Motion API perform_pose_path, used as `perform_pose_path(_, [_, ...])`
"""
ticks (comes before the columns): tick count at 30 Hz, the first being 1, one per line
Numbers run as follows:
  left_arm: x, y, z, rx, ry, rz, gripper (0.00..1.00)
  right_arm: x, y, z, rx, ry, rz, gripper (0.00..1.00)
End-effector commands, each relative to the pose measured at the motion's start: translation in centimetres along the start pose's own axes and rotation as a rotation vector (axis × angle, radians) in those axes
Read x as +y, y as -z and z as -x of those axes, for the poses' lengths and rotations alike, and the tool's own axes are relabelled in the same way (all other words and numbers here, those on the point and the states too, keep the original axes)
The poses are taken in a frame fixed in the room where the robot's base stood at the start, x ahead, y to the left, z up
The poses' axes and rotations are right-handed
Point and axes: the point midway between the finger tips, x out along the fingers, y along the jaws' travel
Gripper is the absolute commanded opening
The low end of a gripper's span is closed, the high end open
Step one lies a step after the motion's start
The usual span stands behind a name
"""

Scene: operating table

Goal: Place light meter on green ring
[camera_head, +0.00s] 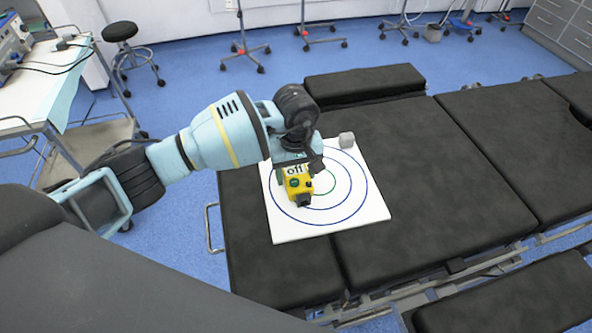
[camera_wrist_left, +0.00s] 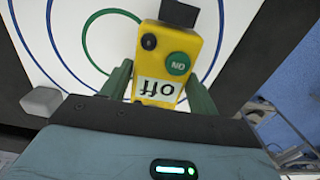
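The light meter (camera_head: 298,185) is a yellow box with a black end piece, a green ON button and a white "off" label. It also shows in the left wrist view (camera_wrist_left: 168,66). My left gripper (camera_wrist_left: 160,82) has its green fingers close against both sides of the meter; in the head view it (camera_head: 294,170) comes down from above. The green ring (camera_head: 334,184) is the inner circle on a white board; the meter covers its left part. Its arc also shows in the wrist view (camera_wrist_left: 86,40). I cannot tell whether the meter touches the board. My right gripper is out of view.
The white board (camera_head: 290,228) with blue outer rings lies on the black operating table (camera_head: 430,170). A small grey block (camera_head: 346,140) sits at the board's far edge and shows in the wrist view (camera_wrist_left: 42,101). The table surface right of the board is clear.

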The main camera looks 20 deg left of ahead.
Motion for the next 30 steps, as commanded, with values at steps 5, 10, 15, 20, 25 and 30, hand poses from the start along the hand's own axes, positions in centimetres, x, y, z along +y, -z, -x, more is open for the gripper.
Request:
perform_pose_path(5, [0.0,0.0,0.1,0.001,0.000,0.000,0.76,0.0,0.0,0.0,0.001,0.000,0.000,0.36])
perform_pose_path(10, [0.0,0.0,0.1,0.001,0.000,0.000,0.76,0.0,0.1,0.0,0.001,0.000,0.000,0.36])
perform_pose_path(15, [0.1,0.1,0.9,0.003,-0.003,0.000,0.76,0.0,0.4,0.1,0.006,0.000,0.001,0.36])
perform_pose_path(20, [0.1,0.1,3.3,0.004,-0.003,-0.001,0.76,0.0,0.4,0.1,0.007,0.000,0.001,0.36])
perform_pose_path(25, [0.0,0.1,6.8,0.005,-0.003,-0.001,0.76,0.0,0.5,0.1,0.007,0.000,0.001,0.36])
perform_pose_path(30, [0.0,0.1,9.8,0.004,-0.002,-0.001,0.76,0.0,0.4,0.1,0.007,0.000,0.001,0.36])
